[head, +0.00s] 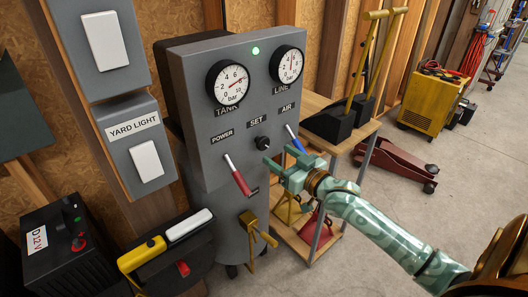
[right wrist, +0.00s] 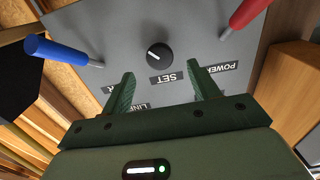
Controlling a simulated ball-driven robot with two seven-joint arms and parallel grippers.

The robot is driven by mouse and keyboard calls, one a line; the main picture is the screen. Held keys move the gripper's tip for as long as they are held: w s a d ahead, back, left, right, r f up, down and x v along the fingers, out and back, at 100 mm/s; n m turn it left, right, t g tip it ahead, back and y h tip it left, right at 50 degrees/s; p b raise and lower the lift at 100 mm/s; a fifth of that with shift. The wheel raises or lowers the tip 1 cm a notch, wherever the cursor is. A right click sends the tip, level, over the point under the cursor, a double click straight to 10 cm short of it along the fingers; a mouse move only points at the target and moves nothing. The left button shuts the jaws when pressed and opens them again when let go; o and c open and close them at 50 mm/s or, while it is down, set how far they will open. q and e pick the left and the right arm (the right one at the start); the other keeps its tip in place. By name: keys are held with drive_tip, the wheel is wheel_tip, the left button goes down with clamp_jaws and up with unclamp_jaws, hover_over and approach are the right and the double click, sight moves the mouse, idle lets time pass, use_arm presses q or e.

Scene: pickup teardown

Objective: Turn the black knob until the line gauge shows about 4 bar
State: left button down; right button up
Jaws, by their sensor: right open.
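The black knob (head: 262,142) sits on the grey panel under the SET label. It also shows in the right wrist view (right wrist: 159,56), with a white pointer mark on its face. The line gauge (head: 288,63) is at the panel's upper right; its needle points nearly straight up, around the middle of the scale, but the exact value is too small to read. My right gripper (head: 277,170) is open in front of the panel, below and right of the knob. In the wrist view its fingers (right wrist: 161,82) are either side of the SET label, apart from the knob. My left gripper is out of view.
The tank gauge (head: 228,82) is left of the line gauge. A red lever (head: 237,176) marked POWER and a blue lever (head: 296,140) marked AIR flank the knob. A yellow valve (head: 257,237) is below. A wooden shelf (head: 350,140) stands right of the panel.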

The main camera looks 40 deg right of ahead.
sight(265, 145)
drive_tip(key=w, duration=0.1)
drive_tip(key=w+b, duration=0.1)
drive_tip(key=w, duration=0.3)
drive_tip(key=shift+a+f+b, duration=0.15)
drive_tip(key=shift+f+b, duration=0.1)
drive_tip(key=shift+b, duration=0.15)
drive_tip(key=shift+w+r, duration=0.2)
drive_tip(key=shift+w, duration=0.4)
drive_tip(key=c, duration=1)
drive_tip(key=shift+o, duration=0.2)
drive_tip(key=shift+r, duration=0.1)
